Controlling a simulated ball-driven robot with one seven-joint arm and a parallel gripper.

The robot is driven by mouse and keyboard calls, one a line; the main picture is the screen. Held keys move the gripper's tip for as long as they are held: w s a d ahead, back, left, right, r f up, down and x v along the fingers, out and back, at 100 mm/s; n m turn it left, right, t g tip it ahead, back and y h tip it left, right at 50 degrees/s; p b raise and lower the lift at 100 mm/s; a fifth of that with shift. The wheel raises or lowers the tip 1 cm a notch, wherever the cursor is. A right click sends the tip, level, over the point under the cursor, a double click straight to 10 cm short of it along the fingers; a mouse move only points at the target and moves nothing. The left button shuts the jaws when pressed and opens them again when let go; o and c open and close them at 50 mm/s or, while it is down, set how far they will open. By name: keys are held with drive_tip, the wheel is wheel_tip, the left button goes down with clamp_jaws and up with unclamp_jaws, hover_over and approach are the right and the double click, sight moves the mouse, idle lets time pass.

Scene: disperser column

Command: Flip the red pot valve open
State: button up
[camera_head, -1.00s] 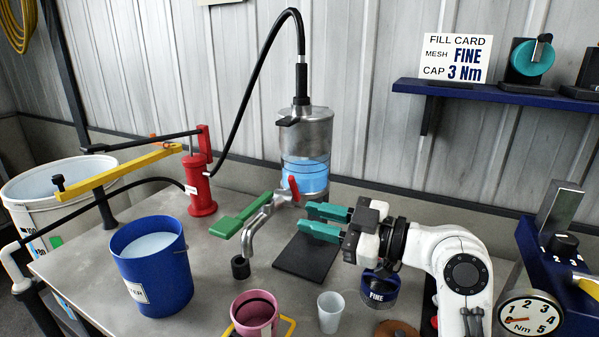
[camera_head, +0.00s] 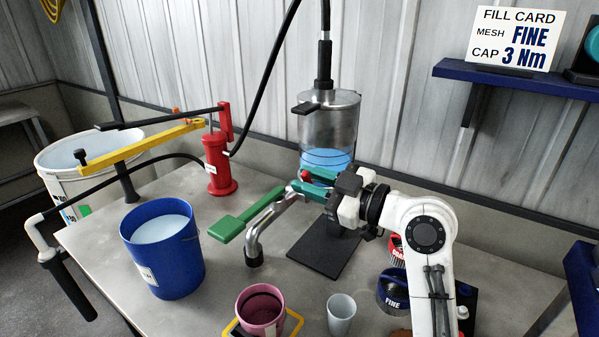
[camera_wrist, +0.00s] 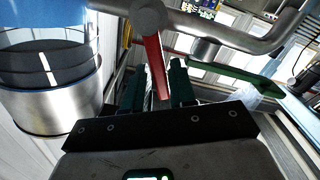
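The red pot valve (camera_head: 305,175) is a small red lever on the spout at the base of the clear-and-metal pot (camera_head: 329,125). In the wrist view the red lever (camera_wrist: 153,62) hangs from the pipe joint and reaches between my two teal fingers. My gripper (camera_head: 304,184) is at the lever, one finger on each side, and partly hides it in the head view. In the wrist view the fingers of my gripper (camera_wrist: 162,85) stand apart; I see no clear grip. The bent metal spout (camera_head: 262,228) curves down to the left with a dark tip.
A green handle (camera_head: 246,213) lies left of the spout. A blue bucket (camera_head: 163,265), a pink cup (camera_head: 260,310) and a clear cup (camera_head: 341,315) stand nearby. A red pump (camera_head: 217,165) with a yellow lever is at the back left. A dark plate (camera_head: 325,250) lies below the pot.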

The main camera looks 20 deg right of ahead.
drive_tip(key=shift+x, duration=1.25)
drive_tip(key=shift+c, duration=0.3)
clamp_jaws()
